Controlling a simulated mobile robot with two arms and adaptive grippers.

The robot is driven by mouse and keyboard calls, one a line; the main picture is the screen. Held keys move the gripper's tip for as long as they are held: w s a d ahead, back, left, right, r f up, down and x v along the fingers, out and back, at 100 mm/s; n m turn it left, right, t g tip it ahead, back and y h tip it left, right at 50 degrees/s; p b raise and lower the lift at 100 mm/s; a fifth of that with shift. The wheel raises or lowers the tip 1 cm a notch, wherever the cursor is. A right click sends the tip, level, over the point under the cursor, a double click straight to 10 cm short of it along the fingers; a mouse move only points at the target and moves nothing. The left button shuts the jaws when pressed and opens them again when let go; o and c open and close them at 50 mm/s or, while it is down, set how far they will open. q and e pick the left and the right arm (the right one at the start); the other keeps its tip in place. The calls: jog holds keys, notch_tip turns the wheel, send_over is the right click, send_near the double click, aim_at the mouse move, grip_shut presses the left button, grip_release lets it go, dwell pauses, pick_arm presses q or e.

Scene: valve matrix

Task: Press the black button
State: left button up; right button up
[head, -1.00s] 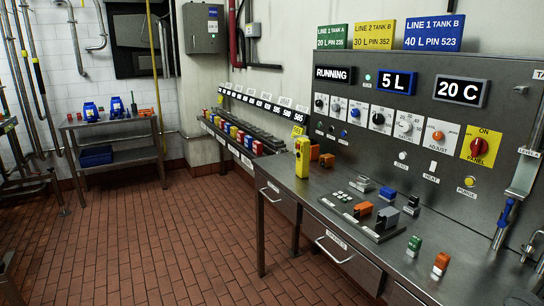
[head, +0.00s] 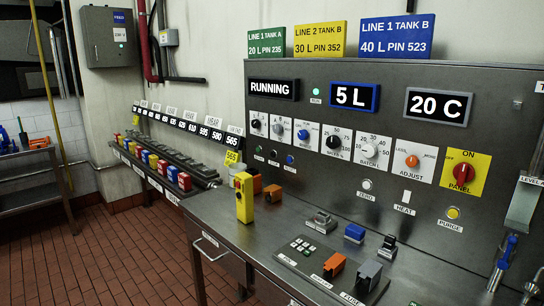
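On the grey control panel (head: 310,110), a row of small round buttons sits below the left knobs. The left one (head: 259,150) looks dark green, the middle one (head: 273,154) looks dark, and the right one (head: 290,159) is blue. They are too small for me to tell for sure which is black. Larger black knobs also show on the panel, such as the one on a white plate (head: 333,142). Neither of my grippers is in view.
A metal bench (head: 225,222) stands in front of the panel. A yellow handheld box (head: 244,198) stands upright on it, with orange and grey blocks nearby. A rack of coloured blocks (head: 160,165) runs along the wall at left.

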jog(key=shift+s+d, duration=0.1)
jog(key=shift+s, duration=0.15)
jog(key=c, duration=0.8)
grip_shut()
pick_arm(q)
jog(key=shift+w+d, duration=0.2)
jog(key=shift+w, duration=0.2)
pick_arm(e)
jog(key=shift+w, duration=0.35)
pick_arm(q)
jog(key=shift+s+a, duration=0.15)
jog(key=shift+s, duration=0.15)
